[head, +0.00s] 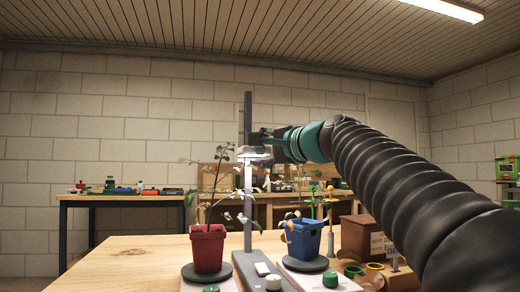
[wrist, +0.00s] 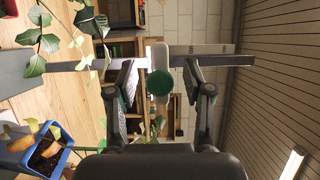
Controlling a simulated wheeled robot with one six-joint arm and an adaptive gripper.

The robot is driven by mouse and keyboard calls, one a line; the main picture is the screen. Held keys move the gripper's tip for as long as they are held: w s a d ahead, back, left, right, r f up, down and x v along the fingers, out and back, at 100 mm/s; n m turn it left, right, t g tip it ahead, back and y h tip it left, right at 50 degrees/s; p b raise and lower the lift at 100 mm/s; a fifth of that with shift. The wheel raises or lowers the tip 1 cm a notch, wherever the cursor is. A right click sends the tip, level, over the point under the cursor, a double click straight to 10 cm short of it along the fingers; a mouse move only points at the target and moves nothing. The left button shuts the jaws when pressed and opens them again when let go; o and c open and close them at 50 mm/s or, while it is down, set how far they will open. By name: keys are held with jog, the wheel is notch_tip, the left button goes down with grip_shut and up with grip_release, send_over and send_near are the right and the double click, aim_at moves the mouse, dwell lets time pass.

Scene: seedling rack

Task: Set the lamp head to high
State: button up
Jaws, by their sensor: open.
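The lamp head (head: 254,156) is a bright white piece on a tall grey post (head: 248,110), a little above the post's middle. In the wrist view the lamp head (wrist: 158,54) crosses the post (wrist: 218,60), with a round green knob (wrist: 160,83) facing me. My gripper (head: 268,144) is at the post from the right, level with the lamp head. In the wrist view my gripper (wrist: 160,80) is open, its fingers on either side of the lamp head and knob. I cannot tell whether a finger touches. Marks on the post are too small to read.
A red pot (head: 208,250) with a leafy plant stands left of the post, and a blue pot (head: 303,240) with a plant stands right of it. A green round piece (head: 330,279) and a brown box (head: 362,236) are on the right. The table's left (head: 130,262) is clear.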

grip_shut()
notch_tip(320, 180, up, 13)
jog(key=p, duration=1.2)
jog(key=shift+f, duration=0.2)
jog(key=shift+c, duration=2.3)
grip_release()
jog(key=shift+r, duration=0.1)
jog(key=o, duration=0.4)
jog(key=shift+o, duration=0.3)
